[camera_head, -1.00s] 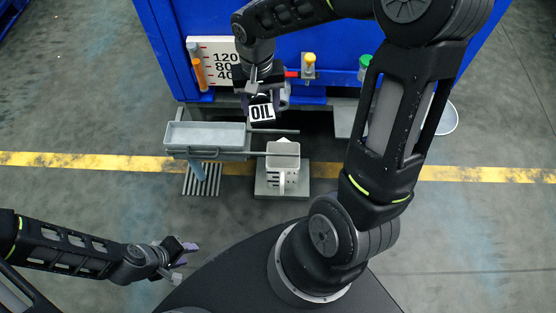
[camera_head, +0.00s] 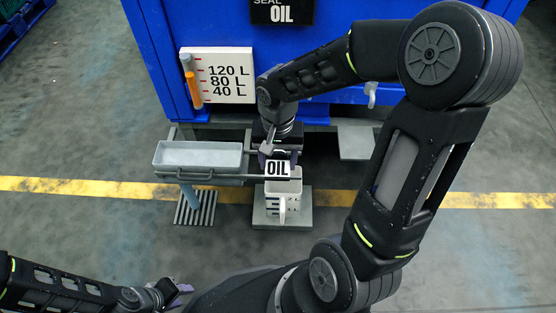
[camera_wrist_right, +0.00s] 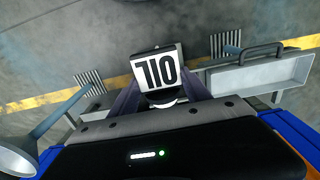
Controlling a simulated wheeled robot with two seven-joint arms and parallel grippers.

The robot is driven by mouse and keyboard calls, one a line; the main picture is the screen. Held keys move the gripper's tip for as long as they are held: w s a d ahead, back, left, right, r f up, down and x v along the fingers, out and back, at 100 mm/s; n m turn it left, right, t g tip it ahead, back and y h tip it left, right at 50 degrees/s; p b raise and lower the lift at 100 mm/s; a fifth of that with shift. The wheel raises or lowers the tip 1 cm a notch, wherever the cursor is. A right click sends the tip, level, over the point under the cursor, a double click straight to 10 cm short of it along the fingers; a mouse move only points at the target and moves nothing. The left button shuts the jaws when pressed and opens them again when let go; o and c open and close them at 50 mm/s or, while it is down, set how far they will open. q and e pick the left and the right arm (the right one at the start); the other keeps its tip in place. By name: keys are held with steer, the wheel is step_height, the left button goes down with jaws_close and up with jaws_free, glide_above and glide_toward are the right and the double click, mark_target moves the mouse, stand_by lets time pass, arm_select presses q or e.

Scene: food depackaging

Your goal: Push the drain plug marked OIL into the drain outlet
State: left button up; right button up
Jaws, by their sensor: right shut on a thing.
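The drain plug (camera_head: 277,168) has a white face marked OIL in black. It also shows in the right wrist view (camera_wrist_right: 158,72), where the lettering is upside down. My right gripper (camera_head: 278,156) is shut on it and holds it in front of the blue tank (camera_head: 158,60), overlapping the top of the white jug (camera_head: 282,204) in the head view. The drain outlet cannot be made out; my right arm covers part of the tank front. My left gripper (camera_head: 172,290) is low at the left, far from the plug; its jaw opening is unclear.
A grey tray (camera_head: 200,172) stands left of the plug, with a floor grating (camera_head: 196,207) below. The jug stands on a grey base (camera_head: 300,218). A level gauge board (camera_head: 222,76) and a black SEAL OIL sign (camera_head: 281,13) are on the tank. The floor in front is mostly clear.

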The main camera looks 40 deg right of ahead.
steer(key=shift+w+d+p, duration=0.2)
steer(key=shift+w+d, duration=0.65)
steer(key=shift+w, duration=0.3)
steer(key=shift+w+d+p, duration=0.15)
steer(key=shift+w+d, duration=0.7)
steer(key=shift+w, duration=0.25)
steer(key=shift+w+d+p, duration=0.35)
steer(key=shift+w+d, duration=0.5)
steer(key=shift+w, duration=0.25)
steer(key=shift+w+d+p, duration=0.35)
steer(key=shift+w+d, duration=0.5)
steer(key=shift+w, duration=0.25)
stand_by(0.6)
steer(key=o, duration=1.5)
steer(key=shift+o, duration=0.2)
step_height(320, 180, up, 8)
steer(key=p, duration=0.2)
